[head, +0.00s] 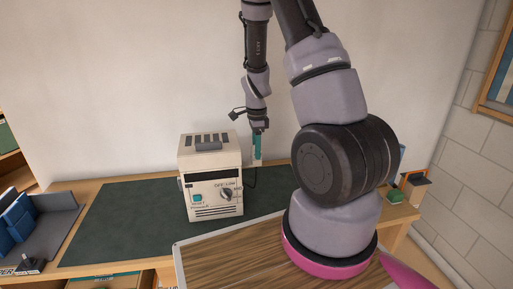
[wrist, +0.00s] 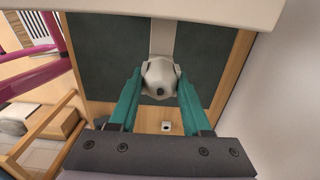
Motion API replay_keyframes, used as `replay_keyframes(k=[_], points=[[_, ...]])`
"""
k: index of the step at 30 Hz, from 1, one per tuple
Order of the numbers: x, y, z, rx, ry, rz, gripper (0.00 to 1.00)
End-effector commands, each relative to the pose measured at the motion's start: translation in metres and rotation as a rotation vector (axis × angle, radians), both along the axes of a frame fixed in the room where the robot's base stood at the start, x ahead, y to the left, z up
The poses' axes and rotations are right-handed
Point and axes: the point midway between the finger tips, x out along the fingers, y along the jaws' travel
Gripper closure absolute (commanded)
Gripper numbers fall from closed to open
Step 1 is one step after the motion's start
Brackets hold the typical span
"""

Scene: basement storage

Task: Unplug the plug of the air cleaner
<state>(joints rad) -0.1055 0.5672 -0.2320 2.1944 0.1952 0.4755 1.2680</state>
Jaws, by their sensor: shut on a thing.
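The air cleaner (head: 211,178) is a cream box with a vented top, a knob and a teal button, standing on the dark mat. My gripper (head: 257,152) is just right of it, pointing down near the wall. In the wrist view, the teal fingers of my gripper (wrist: 160,88) are shut on a pale, rounded plug (wrist: 160,73) with a dark spot on its near face. A pale strip (wrist: 162,35) shows beyond the plug. A thin dark cord (head: 251,181) hangs beside the air cleaner. Whether the plug sits in a socket I cannot tell.
The dark mat (head: 120,215) covers much of the wooden bench and is clear left of the air cleaner. A grey tray with blue items (head: 18,222) is at far left. A small green item (head: 394,195) is at right. The wall (head: 120,80) rises close behind.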

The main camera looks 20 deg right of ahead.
Motion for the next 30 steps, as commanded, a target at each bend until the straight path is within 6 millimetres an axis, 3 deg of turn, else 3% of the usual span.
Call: replay_keyframes(k=[4,5,7,20,30], points=[[0.0,0.0,-0.004,0.0,0.0,-0.001,1.0],[0.0,0.0,-0.004,0.0,-0.001,0.0,0.44],[0.0,0.0,-0.003,0.0,-0.001,0.0,0.17],[0.001,0.0,0.005,0.0,-0.002,0.0,0.17],[0.002,0.0,0.071,0.0,-0.006,0.002,0.17]])
